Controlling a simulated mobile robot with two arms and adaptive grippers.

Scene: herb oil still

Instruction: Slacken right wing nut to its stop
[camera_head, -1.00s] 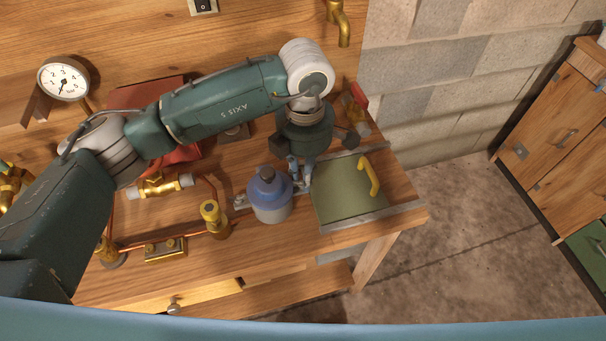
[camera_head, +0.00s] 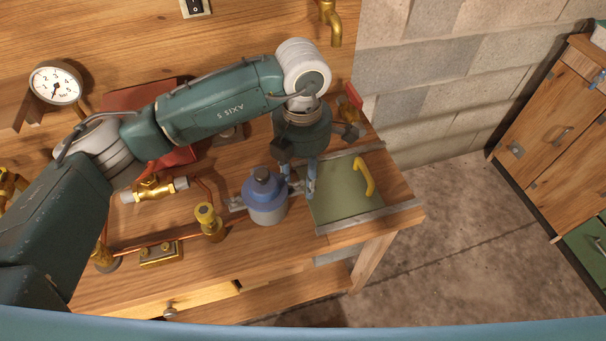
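A squat vessel with a blue top and a grey lower body (camera_head: 266,196) stands on the wooden bench. A grey metal clamp part (camera_head: 237,203) sticks out at its left side. Another, the right wing nut area (camera_head: 297,188), sits at its right side, partly hidden by my fingers. My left gripper (camera_head: 299,182) comes down from above with its two blue-grey fingertips on either side of that right part. A gap shows between the fingertips, and I see no clear grip on the nut. My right gripper is out of view.
A green plate (camera_head: 340,205) with a yellow handle (camera_head: 364,176) lies just right of the gripper. Brass valves (camera_head: 208,220) and copper pipes stand left of the vessel. A pressure gauge (camera_head: 55,83) is at the back left. Wooden cabinets (camera_head: 545,125) stand far right.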

